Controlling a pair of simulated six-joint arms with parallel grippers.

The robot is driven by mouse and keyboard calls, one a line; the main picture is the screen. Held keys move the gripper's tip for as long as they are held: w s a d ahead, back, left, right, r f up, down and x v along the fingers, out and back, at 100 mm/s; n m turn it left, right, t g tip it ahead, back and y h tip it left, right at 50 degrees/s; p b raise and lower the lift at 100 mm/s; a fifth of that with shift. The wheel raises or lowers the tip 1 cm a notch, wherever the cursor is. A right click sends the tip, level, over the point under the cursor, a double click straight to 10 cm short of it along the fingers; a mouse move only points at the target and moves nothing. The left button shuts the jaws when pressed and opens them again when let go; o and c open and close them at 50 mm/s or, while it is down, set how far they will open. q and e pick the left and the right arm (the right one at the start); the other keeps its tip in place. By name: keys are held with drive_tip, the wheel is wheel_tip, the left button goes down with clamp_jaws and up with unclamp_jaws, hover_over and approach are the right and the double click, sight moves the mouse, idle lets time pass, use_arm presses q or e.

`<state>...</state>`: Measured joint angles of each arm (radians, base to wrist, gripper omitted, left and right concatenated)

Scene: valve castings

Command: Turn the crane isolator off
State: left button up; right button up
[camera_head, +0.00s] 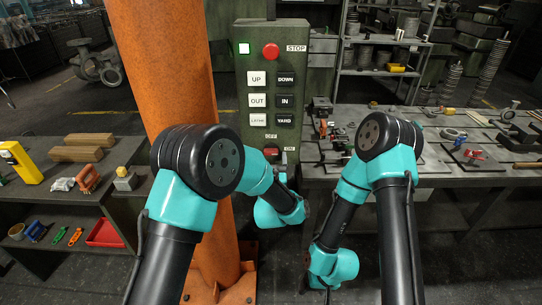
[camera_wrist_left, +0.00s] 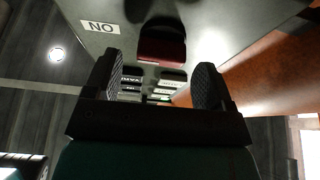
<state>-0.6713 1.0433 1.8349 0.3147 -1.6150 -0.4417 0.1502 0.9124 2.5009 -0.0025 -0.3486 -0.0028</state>
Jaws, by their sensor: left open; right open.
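In the left wrist view the red isolator handle (camera_wrist_left: 162,46) lies just beyond my left gripper (camera_wrist_left: 159,83), and the ON label (camera_wrist_left: 100,26) appears upside down. The left fingers are apart with nothing between them. I cannot tell which way the handle points. My right arm reaches down beside the workbench; its gripper does not show clearly.
Above the isolator are a red STOP button (camera_head: 271,51) and several push buttons such as UP (camera_head: 257,79). The orange column (camera_head: 165,70) stands close left of the panel. A workbench (camera_head: 440,172) with tools is on the right, a shelf with blocks (camera_head: 75,154) on the left.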

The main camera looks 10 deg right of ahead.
use_arm(q)
drive_tip(key=shift+w+d+r, duration=0.15)
drive_tip(key=shift+w+r, duration=0.15)
drive_tip(key=shift+w, duration=0.35)
drive_tip(key=shift+c, duration=0.4)
drive_tip(key=c, duration=0.9)
drive_tip(key=shift+o, duration=0.2)
